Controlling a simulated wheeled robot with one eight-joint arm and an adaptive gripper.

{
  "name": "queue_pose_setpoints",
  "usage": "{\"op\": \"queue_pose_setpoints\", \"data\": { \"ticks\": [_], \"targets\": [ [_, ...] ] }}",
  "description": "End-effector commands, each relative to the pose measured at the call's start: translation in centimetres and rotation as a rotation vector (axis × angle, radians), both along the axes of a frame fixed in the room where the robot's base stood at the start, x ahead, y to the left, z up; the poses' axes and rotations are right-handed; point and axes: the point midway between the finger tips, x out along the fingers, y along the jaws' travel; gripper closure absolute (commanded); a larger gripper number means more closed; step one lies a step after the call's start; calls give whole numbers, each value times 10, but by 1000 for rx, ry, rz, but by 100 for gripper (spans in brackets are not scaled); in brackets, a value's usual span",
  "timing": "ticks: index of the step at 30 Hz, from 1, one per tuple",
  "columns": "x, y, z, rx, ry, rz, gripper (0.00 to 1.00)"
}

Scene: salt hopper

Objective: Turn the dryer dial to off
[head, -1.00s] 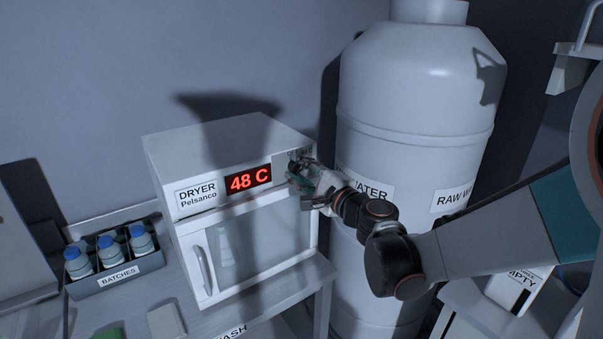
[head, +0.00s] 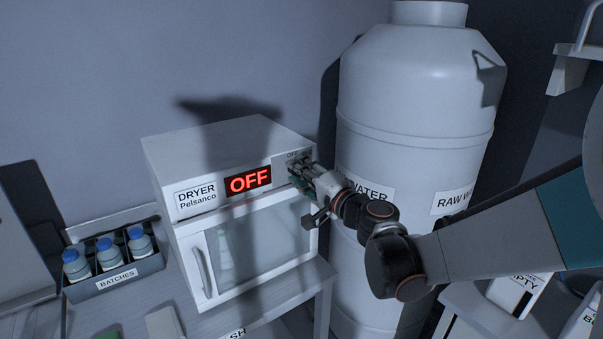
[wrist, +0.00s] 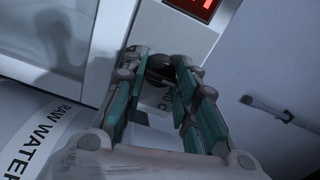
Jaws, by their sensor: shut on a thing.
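The white dryer (head: 225,136) stands on a bench, and its red display (head: 250,180) reads OFF. The dark round dial (wrist: 160,68) sits on the dryer's front panel, to the right of the display in the head view, where my gripper mostly hides it. My gripper (head: 298,172) is at the dial. In the wrist view my gripper (wrist: 162,70) has a finger on each side of the dial and is shut on it. The dial's pointer cannot be made out.
A large white raw water tank (head: 415,110) stands close to the right of the dryer. A batches rack (head: 118,277) with blue-capped bottles sits at the left. The dryer door (head: 260,247) is closed, with a glass window and a handle.

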Motion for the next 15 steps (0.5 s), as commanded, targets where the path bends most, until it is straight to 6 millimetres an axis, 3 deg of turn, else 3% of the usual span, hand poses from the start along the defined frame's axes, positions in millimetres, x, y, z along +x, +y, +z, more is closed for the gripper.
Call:
{"op": "queue_pose_setpoints", "data": {
  "ticks": [12,13,15],
  "targets": [
    [-1,0,-1,-7,-4,1,97],
    [-1,0,-1,-7,-4,1,66],
    [-1,0,-1,-6,-3,1,52]
  ]
}}
